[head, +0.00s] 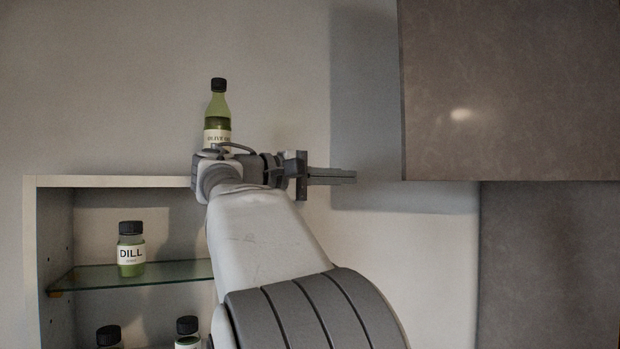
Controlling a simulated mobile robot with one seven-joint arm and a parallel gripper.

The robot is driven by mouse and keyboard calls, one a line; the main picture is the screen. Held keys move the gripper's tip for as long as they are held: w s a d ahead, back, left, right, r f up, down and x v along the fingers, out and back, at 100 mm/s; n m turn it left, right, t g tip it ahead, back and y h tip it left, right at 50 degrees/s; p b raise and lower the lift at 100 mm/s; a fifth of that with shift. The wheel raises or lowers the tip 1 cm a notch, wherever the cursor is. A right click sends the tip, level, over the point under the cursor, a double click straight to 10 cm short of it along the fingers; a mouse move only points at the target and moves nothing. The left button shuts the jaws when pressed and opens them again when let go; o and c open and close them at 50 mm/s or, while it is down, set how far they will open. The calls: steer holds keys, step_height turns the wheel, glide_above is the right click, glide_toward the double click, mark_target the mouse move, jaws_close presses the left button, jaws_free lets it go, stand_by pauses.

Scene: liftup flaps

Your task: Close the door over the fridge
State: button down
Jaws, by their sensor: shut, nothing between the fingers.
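A large brown-grey panel (510,90) fills the upper right of the head view. Its lower edge hangs in front of a second brown-grey surface (550,265) below it, which may be the fridge. Whether the upper panel is the door itself, and how far it stands open, I cannot tell. My gripper (352,177) is shut and empty, pointing right. In the picture it is left of the panel's lower left corner, with a gap between them.
An open white shelf unit (30,240) stands at lower left, with a glass shelf (180,273), a dill jar (130,250) and other jars (108,337). A green bottle (217,110) shows behind my wrist. The pale wall (120,80) is bare at upper left.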

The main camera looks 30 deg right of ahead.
steer(key=d+p, duration=0.3)
steer(key=d, duration=0.7)
steer(key=shift+s+a+r+b, duration=0.1)
steer(key=shift+s+a, duration=0.2)
steer(key=shift+s, duration=0.4)
steer(key=shift+s+a+r+b, duration=0.15)
steer(key=shift+s+a, duration=0.1)
steer(key=shift+s, duration=0.45)
steer(key=shift+s+a+f+b, duration=0.1)
steer(key=shift+s+a, duration=0.2)
steer(key=shift+s, duration=0.4)
